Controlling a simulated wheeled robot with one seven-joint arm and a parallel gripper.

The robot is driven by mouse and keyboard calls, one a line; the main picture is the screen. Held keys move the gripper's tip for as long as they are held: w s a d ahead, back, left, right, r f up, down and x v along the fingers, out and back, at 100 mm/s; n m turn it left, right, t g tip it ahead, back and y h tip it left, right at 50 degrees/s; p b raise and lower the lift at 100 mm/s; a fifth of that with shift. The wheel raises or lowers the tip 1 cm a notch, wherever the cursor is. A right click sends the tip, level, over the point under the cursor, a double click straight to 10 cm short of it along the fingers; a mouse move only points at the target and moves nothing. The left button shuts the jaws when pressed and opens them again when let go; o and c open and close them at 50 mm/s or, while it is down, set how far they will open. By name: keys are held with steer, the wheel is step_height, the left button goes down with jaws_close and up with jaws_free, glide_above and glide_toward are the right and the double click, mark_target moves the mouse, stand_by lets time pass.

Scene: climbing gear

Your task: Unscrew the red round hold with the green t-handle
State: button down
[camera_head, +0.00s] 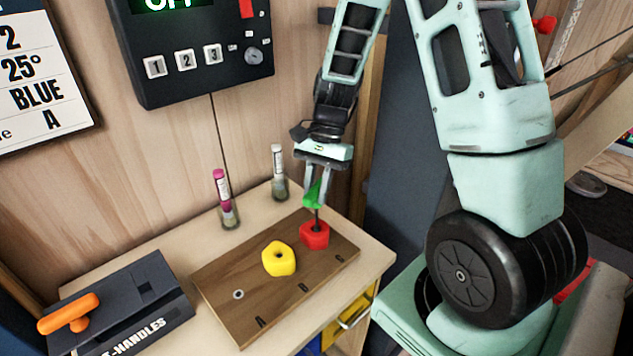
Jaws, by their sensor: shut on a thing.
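The red round hold (313,237) sits at the right end of a wooden board (228,285) on the table. My gripper (316,190) is above it, pointing down, shut on the green t-handle (311,194). The dark shaft of the t-handle (317,217) stands about upright, with its lower end at the middle of the red hold. Whether the tip is seated in the bolt is too small to tell. A yellow hold (279,259) sits on the board to the left of the red one.
An orange t-handle (70,313) rests on a black holder marked T-HANDLES (130,305) at front left. Two slim tubes, one with a pink top (224,195) and one with a white top (279,172), stand behind the board. A black control box (192,45) hangs on the wall.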

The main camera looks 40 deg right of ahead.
steer(key=shift+r+p, duration=1.55)
steer(key=shift+p, duration=0.1)
steer(key=m+t, duration=0.2)
steer(key=m, duration=0.3)
steer(key=shift+s+f, duration=0.1)
steer(key=m+t+b, duration=0.1)
steer(key=m+t, duration=0.1)
steer(key=m, duration=0.4)
steer(key=m+t+h+b, duration=0.1)
steer(key=m, duration=0.3)
steer(key=shift+f, duration=0.1)
steer(key=m+t+h+b, duration=0.1)
steer(key=m, duration=0.2)
steer(key=shift+h, duration=0.3)
steer(key=m+h+b, duration=0.1)
steer(key=m, duration=0.2)
